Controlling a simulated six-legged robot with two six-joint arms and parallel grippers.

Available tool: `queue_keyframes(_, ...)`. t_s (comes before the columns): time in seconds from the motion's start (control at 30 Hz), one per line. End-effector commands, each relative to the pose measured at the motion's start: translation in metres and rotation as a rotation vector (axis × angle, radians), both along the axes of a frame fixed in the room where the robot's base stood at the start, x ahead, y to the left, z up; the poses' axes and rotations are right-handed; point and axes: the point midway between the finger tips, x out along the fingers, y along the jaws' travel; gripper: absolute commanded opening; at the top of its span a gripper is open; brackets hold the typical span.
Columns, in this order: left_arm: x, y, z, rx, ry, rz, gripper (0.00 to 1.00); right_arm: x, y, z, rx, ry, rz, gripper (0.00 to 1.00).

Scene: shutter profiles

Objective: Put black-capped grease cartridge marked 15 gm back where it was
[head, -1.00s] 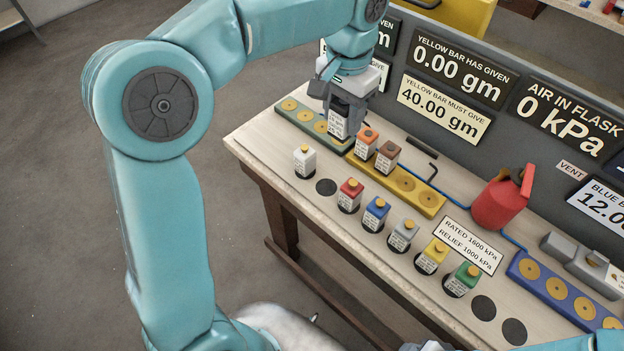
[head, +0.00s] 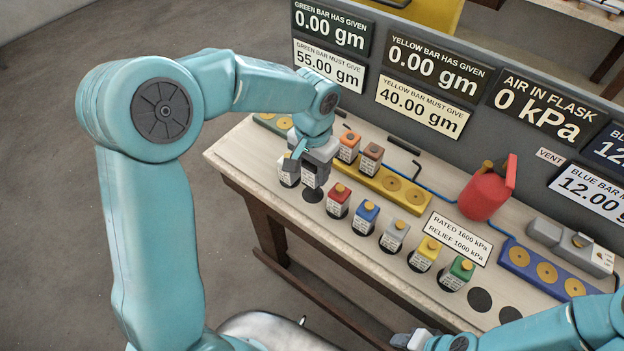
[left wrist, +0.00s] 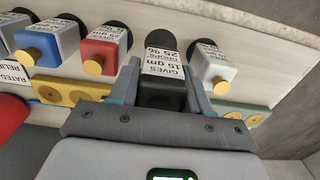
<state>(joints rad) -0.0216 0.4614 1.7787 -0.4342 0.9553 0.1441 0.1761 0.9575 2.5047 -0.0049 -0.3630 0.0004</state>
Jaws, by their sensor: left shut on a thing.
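My left gripper (head: 314,158) is shut on the black-capped cartridge (head: 310,178). In the left wrist view the cartridge (left wrist: 162,92) sits between the fingers, its white label reading "GIVES 15 gm 25 %". It is upright over a dark round spot (head: 313,196) in the front row, between the white cartridge (head: 287,174) and the red-capped one (head: 339,198). The spot (left wrist: 162,40) shows partly beyond the cartridge in the wrist view. I cannot tell whether the cartridge touches the table. My right gripper (head: 410,340) is at the bottom edge, its fingers unclear.
Blue (head: 366,217), grey (head: 394,236), yellow (head: 425,254) and green (head: 457,273) cartridges continue the row. A red flask (head: 485,195) stands behind. Two dark spots at the row's right end are empty.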

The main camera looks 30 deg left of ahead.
Motion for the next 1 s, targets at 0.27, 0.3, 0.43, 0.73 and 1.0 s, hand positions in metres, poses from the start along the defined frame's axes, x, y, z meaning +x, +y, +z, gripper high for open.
queue_keyframes(0.27, 0.000, 0.003, -0.035, 0.001, 0.004, 0.002, 0.03, 0.000, 0.000, 0.003, 0.000, 0.000, 0.000, 0.43)
queue_keyframes(0.3, 0.000, 0.003, -0.041, 0.000, 0.002, 0.002, 0.03, 0.000, 0.000, 0.004, 0.000, 0.000, 0.000, 0.43)
queue_keyframes(0.43, 0.001, 0.003, -0.050, 0.000, -0.001, 0.001, 0.03, 0.000, 0.000, 0.004, 0.000, 0.000, 0.000, 0.43)
queue_keyframes(0.73, 0.001, 0.003, -0.054, 0.000, -0.002, 0.001, 0.03, 0.000, 0.000, 0.001, 0.000, 0.000, 0.000, 0.43)
queue_keyframes(1.0, 0.000, 0.003, -0.054, 0.000, -0.001, 0.001, 0.73, 0.000, 0.000, 0.000, 0.000, 0.000, 0.000, 0.43)
